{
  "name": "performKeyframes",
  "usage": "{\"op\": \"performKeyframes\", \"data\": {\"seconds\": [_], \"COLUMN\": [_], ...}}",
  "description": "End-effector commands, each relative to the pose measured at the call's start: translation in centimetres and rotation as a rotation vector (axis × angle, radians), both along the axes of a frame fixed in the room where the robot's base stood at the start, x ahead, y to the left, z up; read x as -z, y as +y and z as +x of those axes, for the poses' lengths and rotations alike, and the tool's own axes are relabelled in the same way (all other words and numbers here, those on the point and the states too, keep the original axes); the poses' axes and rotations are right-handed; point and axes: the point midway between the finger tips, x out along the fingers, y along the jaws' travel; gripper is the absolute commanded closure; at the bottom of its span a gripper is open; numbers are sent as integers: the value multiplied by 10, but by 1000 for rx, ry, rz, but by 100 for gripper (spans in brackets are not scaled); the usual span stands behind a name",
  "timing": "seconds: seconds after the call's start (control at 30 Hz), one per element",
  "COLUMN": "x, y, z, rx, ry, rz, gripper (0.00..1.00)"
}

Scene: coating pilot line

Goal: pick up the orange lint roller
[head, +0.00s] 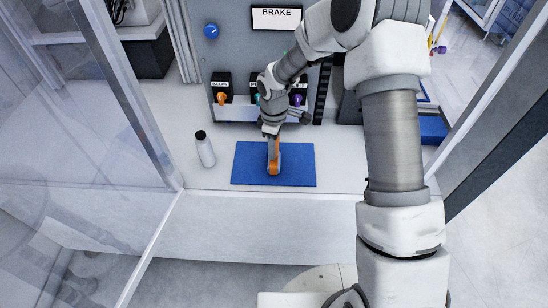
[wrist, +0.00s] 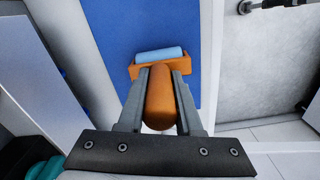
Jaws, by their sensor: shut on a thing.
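The orange lint roller (head: 273,167) is over the blue mat (head: 300,168) in the head view. In the wrist view the lint roller (wrist: 160,98) has its orange handle between the two fingers, with its light blue roll beyond the fingertips. My gripper (wrist: 160,72) is shut on the handle, one finger on each side. In the head view my gripper (head: 272,150) points down at the mat. I cannot tell whether the roller touches the mat or hangs just above it.
A white bottle with a black cap (head: 205,150) stands left of the mat. Behind is a grey panel with a BRAKE sign (head: 276,18), a blue knob (head: 211,31) and several coloured knobs. A clear glass panel (head: 75,100) stands at the left.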

Motion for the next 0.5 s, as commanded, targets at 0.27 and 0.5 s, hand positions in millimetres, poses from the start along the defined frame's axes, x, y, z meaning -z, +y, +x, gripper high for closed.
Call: {"op": "performKeyframes", "data": {"seconds": [0.27, 0.5], "x": [-1, -3], "y": [0, 0], "z": [0, 1], "rx": [0, 0], "ry": [-1, -2], "rz": [1, 0], "gripper": [100, 100]}}
